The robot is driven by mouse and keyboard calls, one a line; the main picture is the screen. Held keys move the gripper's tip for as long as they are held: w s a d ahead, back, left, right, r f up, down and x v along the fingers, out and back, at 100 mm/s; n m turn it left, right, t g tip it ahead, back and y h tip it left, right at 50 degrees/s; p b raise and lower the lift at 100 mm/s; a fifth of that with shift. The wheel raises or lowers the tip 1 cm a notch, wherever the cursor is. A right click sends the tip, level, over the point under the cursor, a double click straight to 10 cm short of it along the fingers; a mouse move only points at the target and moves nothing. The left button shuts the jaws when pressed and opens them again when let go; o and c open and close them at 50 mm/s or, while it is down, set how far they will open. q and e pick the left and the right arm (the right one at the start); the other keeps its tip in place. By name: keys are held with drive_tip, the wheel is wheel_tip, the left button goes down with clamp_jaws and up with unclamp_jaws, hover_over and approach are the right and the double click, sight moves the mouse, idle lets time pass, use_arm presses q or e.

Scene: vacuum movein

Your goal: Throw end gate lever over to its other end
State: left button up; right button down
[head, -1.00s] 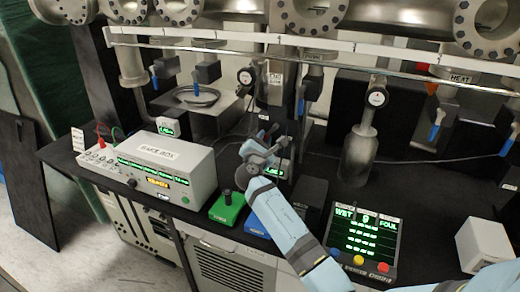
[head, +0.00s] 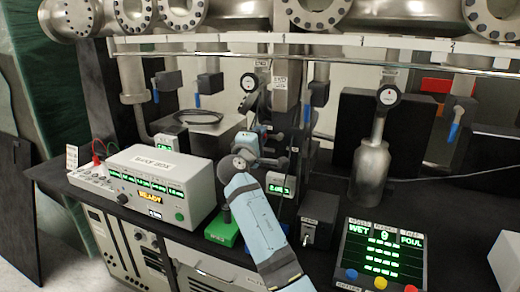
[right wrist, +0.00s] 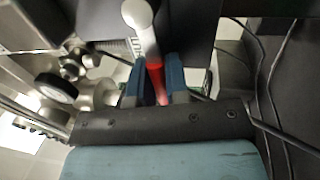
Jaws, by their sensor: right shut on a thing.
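My right gripper (head: 258,138) is at the back middle of the bench in the head view, partly hidden by my own light-blue arm. In the right wrist view its two blue fingers (right wrist: 153,85) are shut around the red part of a lever (right wrist: 155,80). The lever has a pale rounded end (right wrist: 138,14) that sticks out beyond the fingers. The lever's base is hidden. I cannot make out the lever in the head view. My left gripper is not in view.
A bake box (head: 152,178) with green displays stands at left. A green block (head: 222,230) and a black switch box (head: 318,222) flank my arm. A lit panel (head: 381,254) and a metal flask (head: 371,172) stand at right. Pipes with blue-handled valves hang above.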

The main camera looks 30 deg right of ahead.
drive_tip(key=shift+r+m+b, duration=0.4)
drive_tip(key=shift+m+b, duration=0.05)
drive_tip(key=shift+m, duration=0.25)
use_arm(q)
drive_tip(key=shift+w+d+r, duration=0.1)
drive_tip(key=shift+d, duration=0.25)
use_arm(e)
drive_tip(key=shift+r, duration=0.15)
drive_tip(key=shift+d+r+m, duration=0.1)
drive_tip(key=shift+r+m, duration=0.05)
drive_tip(key=shift+m, duration=0.15)
drive_tip(key=c, duration=1.1)
unclamp_jaws()
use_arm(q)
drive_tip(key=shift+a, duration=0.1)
use_arm(e)
drive_tip(key=shift+f, duration=0.2)
